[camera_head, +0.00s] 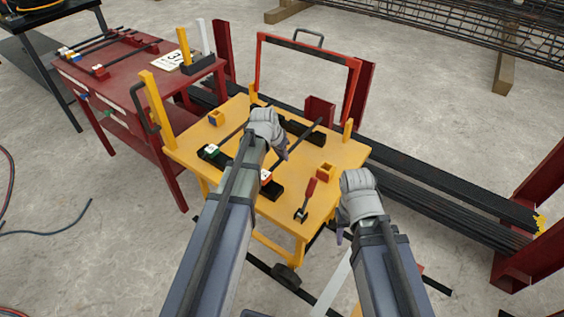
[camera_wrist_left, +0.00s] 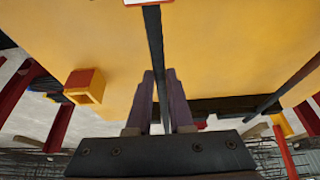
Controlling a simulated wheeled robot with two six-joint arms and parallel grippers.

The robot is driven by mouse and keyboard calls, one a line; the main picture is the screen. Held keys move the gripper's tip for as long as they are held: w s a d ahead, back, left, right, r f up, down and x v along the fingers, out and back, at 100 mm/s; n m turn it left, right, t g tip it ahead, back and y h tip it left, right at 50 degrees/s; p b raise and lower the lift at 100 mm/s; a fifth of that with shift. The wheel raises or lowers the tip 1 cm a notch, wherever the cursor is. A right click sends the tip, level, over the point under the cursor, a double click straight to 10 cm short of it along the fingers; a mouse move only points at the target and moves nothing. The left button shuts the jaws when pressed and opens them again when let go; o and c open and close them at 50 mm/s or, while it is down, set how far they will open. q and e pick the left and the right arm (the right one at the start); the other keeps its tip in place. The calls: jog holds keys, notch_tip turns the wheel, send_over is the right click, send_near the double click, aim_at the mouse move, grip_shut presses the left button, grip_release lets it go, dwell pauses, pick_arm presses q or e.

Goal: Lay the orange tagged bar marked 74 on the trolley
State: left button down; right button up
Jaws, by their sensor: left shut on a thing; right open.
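The yellow trolley (camera_head: 225,133) stands in the middle of the head view, and its top fills much of the left wrist view (camera_wrist_left: 230,50). My left gripper (camera_head: 284,153) is over the trolley top, shut on a dark bar (camera_head: 305,136). In the left wrist view the bar (camera_wrist_left: 154,50) runs between the fingers (camera_wrist_left: 160,103). A white and red-orange tag (camera_head: 265,176) shows at the bar's near end; its number is not readable. The bar lies at or just above the black rests; I cannot tell if it touches. My right gripper (camera_head: 342,236) is open and empty beside the trolley's right edge.
Another dark bar with a green-white tag (camera_head: 211,150) lies left on the trolley. A red-handled tool (camera_head: 307,200) and a small red-yellow box (camera_head: 325,172) sit at right. A red table (camera_head: 120,62) with bars stands behind left. Long dark bars (camera_head: 430,180) lie on the floor right.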

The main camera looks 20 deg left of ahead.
pick_arm(q)
jog(key=shift+f+b, duration=0.4)
jog(key=shift+f, duration=0.45)
pick_arm(e)
jog(key=shift+f, duration=0.85)
pick_arm(q)
jog(key=shift+f, duration=0.1)
jog(key=c, duration=0.8)
grip_release()
pick_arm(e)
jog(key=shift+f, duration=0.1)
